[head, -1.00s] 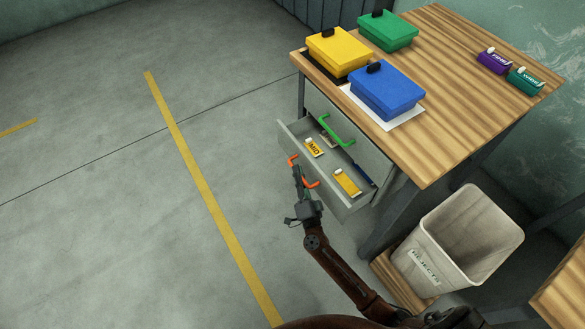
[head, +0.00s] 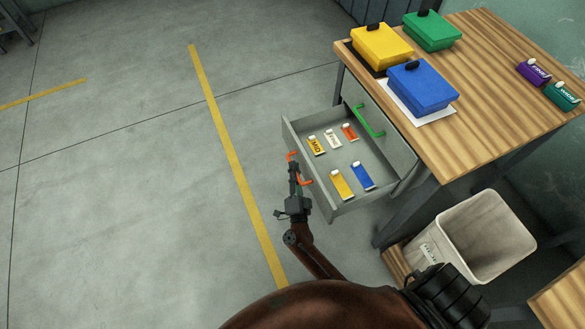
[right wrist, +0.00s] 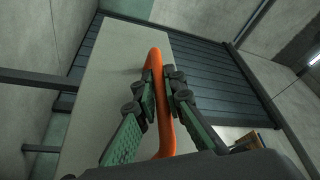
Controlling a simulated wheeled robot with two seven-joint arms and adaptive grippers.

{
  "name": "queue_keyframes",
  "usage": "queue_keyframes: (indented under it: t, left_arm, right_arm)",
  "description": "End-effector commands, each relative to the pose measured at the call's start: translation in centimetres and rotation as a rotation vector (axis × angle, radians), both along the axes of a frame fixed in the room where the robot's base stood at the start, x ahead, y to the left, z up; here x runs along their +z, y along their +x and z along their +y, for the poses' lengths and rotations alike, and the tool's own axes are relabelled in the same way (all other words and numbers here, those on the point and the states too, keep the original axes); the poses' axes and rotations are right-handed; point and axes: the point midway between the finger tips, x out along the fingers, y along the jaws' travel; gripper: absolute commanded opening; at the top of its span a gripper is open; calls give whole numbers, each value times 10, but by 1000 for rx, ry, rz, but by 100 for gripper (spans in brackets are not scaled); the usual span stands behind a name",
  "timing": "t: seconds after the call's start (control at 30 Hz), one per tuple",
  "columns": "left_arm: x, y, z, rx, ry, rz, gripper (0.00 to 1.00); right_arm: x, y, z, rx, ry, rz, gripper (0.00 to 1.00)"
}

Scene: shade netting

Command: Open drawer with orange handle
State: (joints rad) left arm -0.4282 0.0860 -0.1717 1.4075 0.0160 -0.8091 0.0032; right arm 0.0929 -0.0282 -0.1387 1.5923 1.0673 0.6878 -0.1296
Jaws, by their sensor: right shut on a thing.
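The drawer (head: 358,195) with the orange handle (head: 307,182) stands well out from the cabinet under the wooden table, and its inside shows. My right gripper (head: 294,168) is at the drawer's front, shut on the orange handle. In the right wrist view the orange handle (right wrist: 163,120) runs between the two fingers (right wrist: 161,92), with the pale drawer front behind it. Several small tags lie in the drawer, among them a yellow one (head: 342,184), a blue one (head: 363,176) and an orange one (head: 349,132). My left gripper is not in view.
A drawer with a green handle (head: 369,121) is above, shut. On the table (head: 500,110) stand yellow (head: 382,47), green (head: 432,31) and blue (head: 422,87) boxes, and purple (head: 533,72) and teal (head: 562,96) items. A white bin (head: 485,235) stands at right.

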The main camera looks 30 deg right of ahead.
Motion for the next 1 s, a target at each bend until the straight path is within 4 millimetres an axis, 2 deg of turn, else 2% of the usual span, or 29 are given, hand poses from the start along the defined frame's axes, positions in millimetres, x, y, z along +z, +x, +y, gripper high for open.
queue_keyframes:
  t: [0.23, 0.27, 0.5, 0.8, 1.0]
  left_arm:
    - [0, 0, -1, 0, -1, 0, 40]
    - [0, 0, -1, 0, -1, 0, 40]
    - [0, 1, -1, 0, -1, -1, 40]
    - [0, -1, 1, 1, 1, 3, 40]
    - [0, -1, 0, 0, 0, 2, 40]
  right_arm:
    - [-2, -1, 0, -2, 1, 2, 0]
    - [-2, -1, 1, -2, 1, 2, 12]
    - [-1, 0, 1, 1, 1, 1, 27]
    - [-2, -2, 2, 1, 1, 1, 27]
    - [-8, -26, 14, -1, 3, 4, 27]
